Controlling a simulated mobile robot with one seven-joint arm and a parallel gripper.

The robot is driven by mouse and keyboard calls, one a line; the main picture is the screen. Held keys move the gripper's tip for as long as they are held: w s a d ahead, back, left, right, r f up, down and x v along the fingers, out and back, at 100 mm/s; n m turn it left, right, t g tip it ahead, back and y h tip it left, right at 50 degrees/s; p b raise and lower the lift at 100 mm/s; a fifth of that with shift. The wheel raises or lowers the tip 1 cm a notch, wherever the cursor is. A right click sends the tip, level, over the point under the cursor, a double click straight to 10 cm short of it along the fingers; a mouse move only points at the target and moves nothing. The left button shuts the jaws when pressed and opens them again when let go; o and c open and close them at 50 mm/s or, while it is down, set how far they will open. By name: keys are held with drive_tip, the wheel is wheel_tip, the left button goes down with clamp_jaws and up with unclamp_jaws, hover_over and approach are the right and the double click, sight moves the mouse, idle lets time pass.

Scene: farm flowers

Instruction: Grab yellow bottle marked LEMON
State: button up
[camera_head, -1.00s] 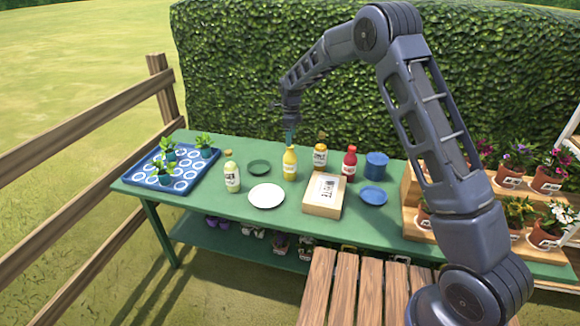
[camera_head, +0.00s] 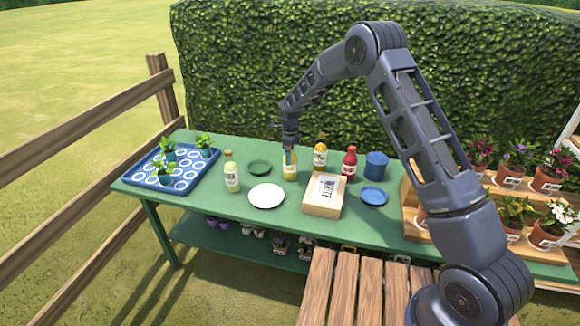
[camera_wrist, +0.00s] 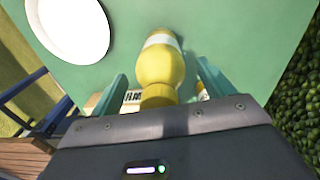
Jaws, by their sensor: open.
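The yellow bottle (camera_head: 290,168) stands upright on the green table, its top partly covered by my gripper in the head view. In the wrist view the yellow bottle (camera_wrist: 158,66) lies between the two green fingers, its cap toward the palm. Its label lettering cannot be read. My gripper (camera_head: 289,158) is open and lowered around the bottle's upper part, with a finger on either side (camera_wrist: 160,85). Small gaps show between the fingers and the bottle.
A pale bottle (camera_head: 231,177), white plate (camera_head: 267,196), green plate (camera_head: 259,167), labelled box (camera_head: 311,210), yellow-orange bottle (camera_head: 320,156), red bottle (camera_head: 349,163), blue pot (camera_head: 376,165) and blue plate (camera_head: 373,196) share the green table (camera_head: 220,206). A blue tray (camera_head: 150,182) with seedlings is left.

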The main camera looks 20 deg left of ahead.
drive_tip(key=shift+c, duration=0.2)
clamp_jaws()
drive_tip(key=shift+r, duration=0.1)
